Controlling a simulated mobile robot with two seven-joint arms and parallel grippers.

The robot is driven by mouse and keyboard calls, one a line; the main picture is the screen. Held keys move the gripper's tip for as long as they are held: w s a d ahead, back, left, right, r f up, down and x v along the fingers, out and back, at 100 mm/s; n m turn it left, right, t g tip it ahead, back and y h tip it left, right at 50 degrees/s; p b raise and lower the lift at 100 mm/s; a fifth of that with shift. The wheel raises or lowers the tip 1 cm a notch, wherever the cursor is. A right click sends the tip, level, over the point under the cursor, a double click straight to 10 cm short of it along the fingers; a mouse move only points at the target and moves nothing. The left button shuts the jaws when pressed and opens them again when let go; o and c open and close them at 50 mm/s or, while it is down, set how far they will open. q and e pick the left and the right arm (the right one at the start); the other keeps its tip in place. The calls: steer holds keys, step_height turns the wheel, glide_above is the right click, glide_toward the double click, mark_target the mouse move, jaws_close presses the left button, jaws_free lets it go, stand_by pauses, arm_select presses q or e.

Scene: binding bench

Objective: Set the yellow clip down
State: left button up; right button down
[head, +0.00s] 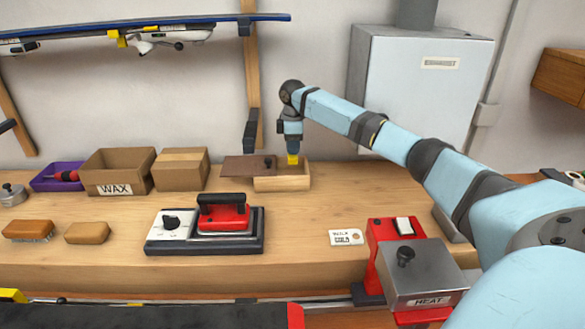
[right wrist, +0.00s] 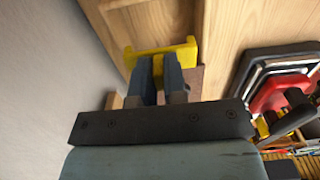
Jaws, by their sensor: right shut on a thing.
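The yellow clip (head: 293,159) is between the fingertips of my right gripper (head: 293,149), at the open right part of a small wooden box (head: 283,184). In the right wrist view the clip (right wrist: 181,52) spreads out on both sides of the shut fingers (right wrist: 158,76). A brown lid (head: 243,168) with a dark knob covers the left part of the box. I cannot tell whether the clip touches the box floor. My left gripper is not in view.
A cardboard box (head: 181,171) and the WAX box (head: 117,181) stand left of the wooden box. A red iron (head: 223,214) sits on its base in front. A HEAT unit (head: 420,277) stands at the front right.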

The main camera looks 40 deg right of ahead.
step_height(320, 180, down, 8)
steer(key=shift+r, duration=0.2)
stand_by(0.3)
steer(key=c, duration=1.2)
jaws_free()
steer(key=shift+f, duration=0.1)
steer(key=shift+o, duration=0.2)
step_height(320, 180, up, 12)
steer(key=shift+r, duration=0.15)
